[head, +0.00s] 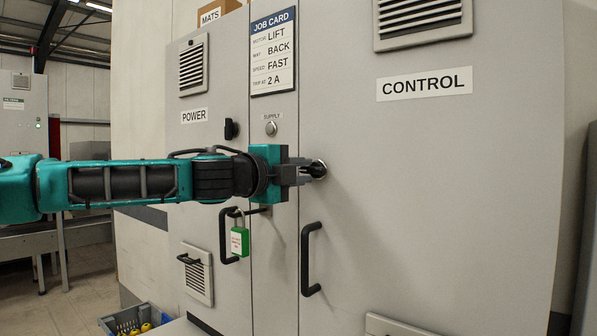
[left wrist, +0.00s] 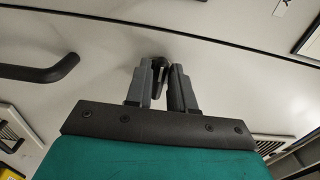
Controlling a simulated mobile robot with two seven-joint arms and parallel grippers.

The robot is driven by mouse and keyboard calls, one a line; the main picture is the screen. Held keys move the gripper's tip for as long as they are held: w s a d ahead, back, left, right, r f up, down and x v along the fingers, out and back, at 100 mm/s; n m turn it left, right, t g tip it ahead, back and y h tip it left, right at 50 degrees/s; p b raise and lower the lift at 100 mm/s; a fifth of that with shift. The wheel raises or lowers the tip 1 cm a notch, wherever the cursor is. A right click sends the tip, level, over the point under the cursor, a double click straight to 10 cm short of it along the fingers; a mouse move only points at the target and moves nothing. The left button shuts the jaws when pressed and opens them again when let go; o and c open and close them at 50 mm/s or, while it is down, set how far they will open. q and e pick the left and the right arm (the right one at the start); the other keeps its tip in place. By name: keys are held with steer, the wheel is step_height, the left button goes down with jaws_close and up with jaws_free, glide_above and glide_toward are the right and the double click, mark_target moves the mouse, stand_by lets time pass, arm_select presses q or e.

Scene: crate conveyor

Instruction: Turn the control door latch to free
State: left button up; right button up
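The control door (head: 430,200) is a large grey panel with a CONTROL label, and it is shut. Its latch (head: 318,169) is a small black knob on a round bright base near the door's left edge. My left gripper (head: 308,170) reaches in from the left with its fingers at the latch. In the left wrist view the dark latch (left wrist: 160,68) sits between the two grey fingertips, which look closed on it. The fingers hide much of the latch, so I cannot tell its angle clearly. My right gripper is not in view.
A black door handle (head: 308,260) is below the latch. The power door (head: 205,150) at left has a black knob (head: 231,129) and a handle (head: 227,238); a green padlock (head: 240,240) hangs beside it. A supply button (head: 271,128) and job card (head: 273,52) are above my gripper.

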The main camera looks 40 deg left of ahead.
arm_select(q)
steer(key=shift+o, duration=1.4)
steer(key=shift+s+a+r, duration=0.15)
steer(key=shift+s, duration=0.6)
steer(key=shift+s+a+p, duration=0.1)
steer(key=shift+s+p, duration=0.4)
steer(key=shift+s, duration=0.75)
steer(key=s+b, duration=0.2)
steer(key=s, duration=0.7)
steer(key=shift+a, duration=0.3)
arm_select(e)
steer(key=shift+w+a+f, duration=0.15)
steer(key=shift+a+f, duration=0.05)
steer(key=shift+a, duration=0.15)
arm_select(q)
steer(key=shift+w, duration=0.1)
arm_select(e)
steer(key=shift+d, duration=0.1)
